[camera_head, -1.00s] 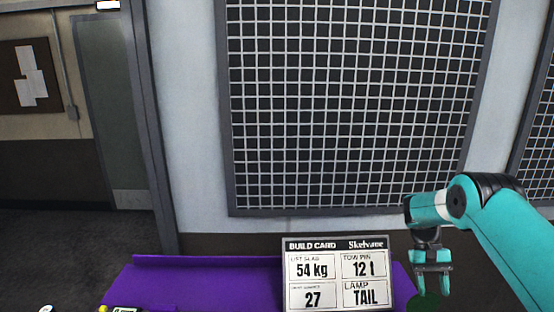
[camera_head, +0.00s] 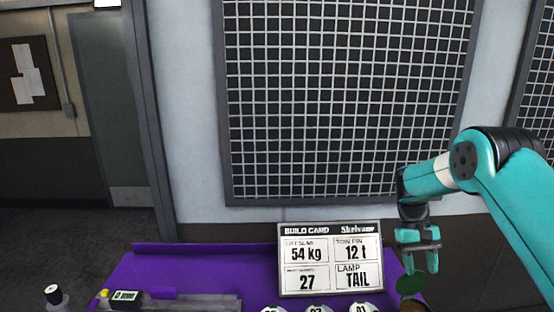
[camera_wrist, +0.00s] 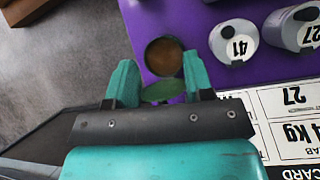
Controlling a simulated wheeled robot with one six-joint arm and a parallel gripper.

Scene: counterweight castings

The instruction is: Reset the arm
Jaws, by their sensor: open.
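My gripper (camera_head: 418,262) hangs fingers down at the right end of the purple bench, to the right of the build card (camera_head: 330,259). Its two teal fingers are apart in the wrist view (camera_wrist: 161,80), with nothing clamped between them. A dark green flat piece (camera_head: 411,284) shows just below the fingers. In the wrist view it appears between them (camera_wrist: 160,92); I cannot tell whether it touches a finger. A round brown-topped thing (camera_wrist: 164,57) lies just beyond it.
The purple bench (camera_head: 200,270) holds grey castings, one marked 41 (camera_wrist: 234,42) and one marked 27 (camera_wrist: 297,27). A wire grid panel (camera_head: 340,100) hangs behind.

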